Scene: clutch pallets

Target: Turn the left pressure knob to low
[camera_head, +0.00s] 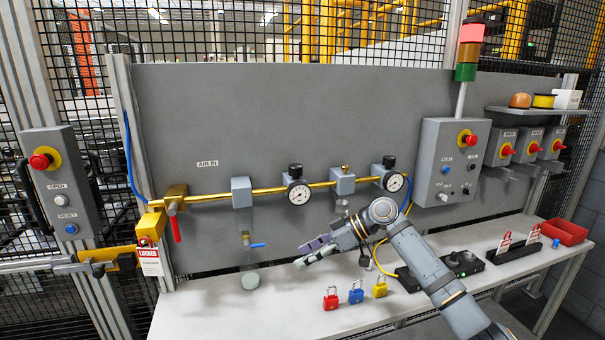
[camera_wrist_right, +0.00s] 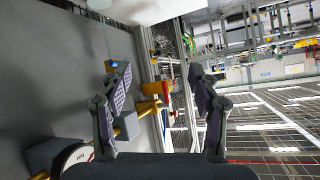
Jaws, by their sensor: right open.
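The left pressure knob (camera_head: 295,170) is a black cap on top of the left regulator, above a round white gauge (camera_head: 298,193). A second black knob (camera_head: 388,161) tops the right regulator, with its own gauge (camera_head: 394,182). My right gripper (camera_head: 303,253) is open and empty, below the left regulator and apart from it, its fingers pointing left. In the right wrist view its fingers (camera_wrist_right: 160,82) are spread, and part of a gauge (camera_wrist_right: 75,156) shows at the lower left. The knob's setting is too small to read. My left gripper is not in view.
A yellow pipe (camera_head: 265,191) links the regulators along the grey panel (camera_head: 215,115). A red-handled valve (camera_head: 175,205) and a blue-handled valve (camera_head: 248,242) are on the left. Red, blue and yellow padlocks (camera_head: 356,293) stand on the bench (camera_head: 215,310) below my gripper.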

